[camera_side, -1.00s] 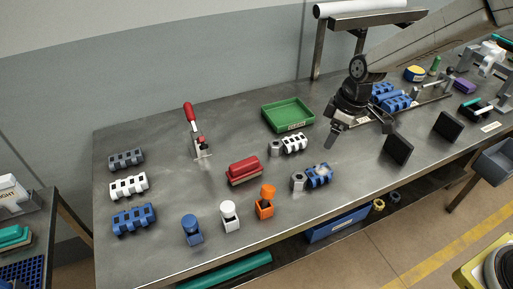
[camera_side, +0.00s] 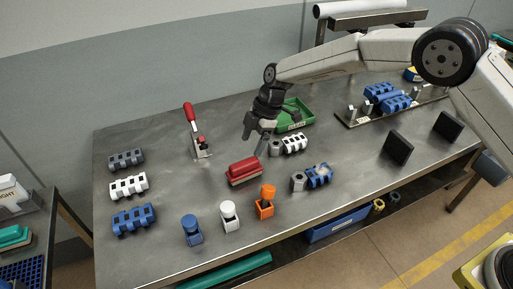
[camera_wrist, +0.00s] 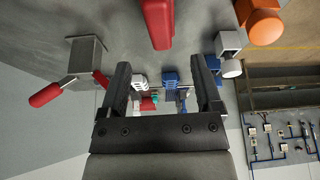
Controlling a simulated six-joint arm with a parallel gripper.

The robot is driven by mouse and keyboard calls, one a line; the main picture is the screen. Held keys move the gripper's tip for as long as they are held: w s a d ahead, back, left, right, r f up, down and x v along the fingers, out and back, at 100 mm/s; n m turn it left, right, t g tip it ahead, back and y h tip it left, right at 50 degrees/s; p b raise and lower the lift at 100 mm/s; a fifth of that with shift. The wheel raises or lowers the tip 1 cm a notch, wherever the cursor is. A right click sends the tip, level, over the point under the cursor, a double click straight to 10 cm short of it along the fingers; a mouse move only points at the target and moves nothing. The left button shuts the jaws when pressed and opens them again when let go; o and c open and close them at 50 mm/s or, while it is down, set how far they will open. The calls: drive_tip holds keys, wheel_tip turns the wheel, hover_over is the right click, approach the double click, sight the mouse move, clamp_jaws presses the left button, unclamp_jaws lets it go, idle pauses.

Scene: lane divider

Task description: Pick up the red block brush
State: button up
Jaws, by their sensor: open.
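The red block brush (camera_side: 243,169) lies on the grey metal table near its middle, with a red top over a paler bristle base. In the wrist view its red body (camera_wrist: 158,20) shows at the top, beyond and between the fingertips. My gripper (camera_side: 257,141) is open and empty, pointing down just above and behind the brush, apart from it. In the wrist view my gripper's two fingers (camera_wrist: 160,75) stand wide apart with nothing between them at their tips.
A red-handled toggle clamp (camera_side: 199,145) stands to the left. A green tray (camera_side: 303,124) and a white ribbed block (camera_side: 294,143) are right of the gripper. Orange (camera_side: 266,203), white (camera_side: 230,217) and blue (camera_side: 192,231) capped pieces stand in front.

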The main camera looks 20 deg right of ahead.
sight(244, 162)
drive_tip(key=shift+x, duration=3.95)
drive_tip(key=shift+d, duration=0.1)
clamp_jaws()
drive_tip(key=shift+w+r, duration=0.1)
drive_tip(key=shift+r, duration=0.05)
